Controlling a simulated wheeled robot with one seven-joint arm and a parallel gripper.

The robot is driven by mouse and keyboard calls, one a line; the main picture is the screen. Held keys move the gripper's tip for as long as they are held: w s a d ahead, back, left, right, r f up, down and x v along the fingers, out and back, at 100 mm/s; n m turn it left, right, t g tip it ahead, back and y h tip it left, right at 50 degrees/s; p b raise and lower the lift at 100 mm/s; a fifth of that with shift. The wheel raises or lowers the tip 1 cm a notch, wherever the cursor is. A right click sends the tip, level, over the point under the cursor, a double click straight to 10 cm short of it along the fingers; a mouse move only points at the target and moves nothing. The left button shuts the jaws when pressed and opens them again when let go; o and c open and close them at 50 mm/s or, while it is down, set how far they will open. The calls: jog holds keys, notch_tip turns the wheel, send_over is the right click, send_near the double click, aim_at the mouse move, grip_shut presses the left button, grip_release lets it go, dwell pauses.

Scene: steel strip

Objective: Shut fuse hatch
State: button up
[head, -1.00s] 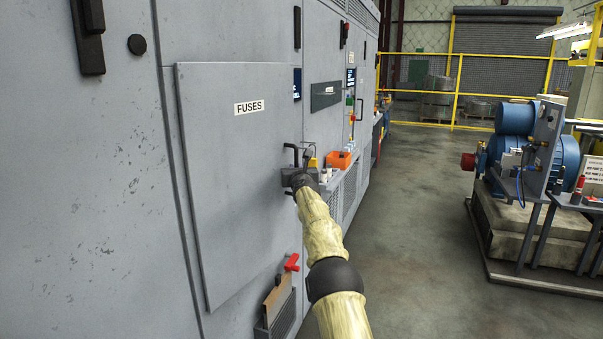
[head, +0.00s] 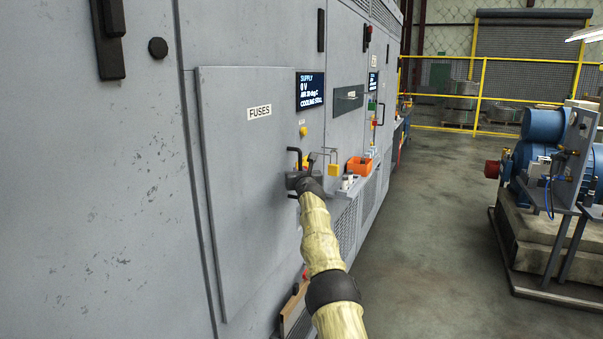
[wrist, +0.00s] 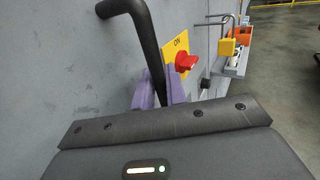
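The fuse hatch (head: 250,190) is a flat grey door marked FUSES on the cabinet front. It appears to stand slightly out from the cabinet; the exact gap at its free right edge is hard to tell. Its black bar handle (wrist: 146,40) is near that right edge; part of it also shows in the head view (head: 291,160). My gripper (head: 306,181) is at the handle. In the wrist view its purple fingers (wrist: 159,92) lie on both sides of the bar, shut on it. The fingertips are partly hidden by the gripper body.
Right of the hatch are a display (head: 311,88), a red switch on a yellow plate (wrist: 186,63), a yellow padlock (head: 333,169) and an orange bin (head: 360,166) on a ledge. A blue motor (head: 540,150) stands at right. The floor (head: 430,230) between is clear.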

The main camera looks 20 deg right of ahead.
jog(key=shift+o, duration=1.4)
jog(key=shift+w+a+f, duration=0.1)
jog(key=shift+a+f, duration=0.2)
jog(key=shift+d+r, duration=0.2)
jog(key=shift+d, duration=0.15)
jog(key=shift+s+d, duration=0.2)
jog(key=shift+s+a+b, duration=0.2)
jog(key=shift+a+b, duration=0.25)
jog(key=shift+b, duration=0.15)
jog(key=s+a+b, duration=0.1)
jog(key=s+b, duration=1.6)
jog(key=b, duration=0.2)
jog(key=shift+a, duration=0.2)
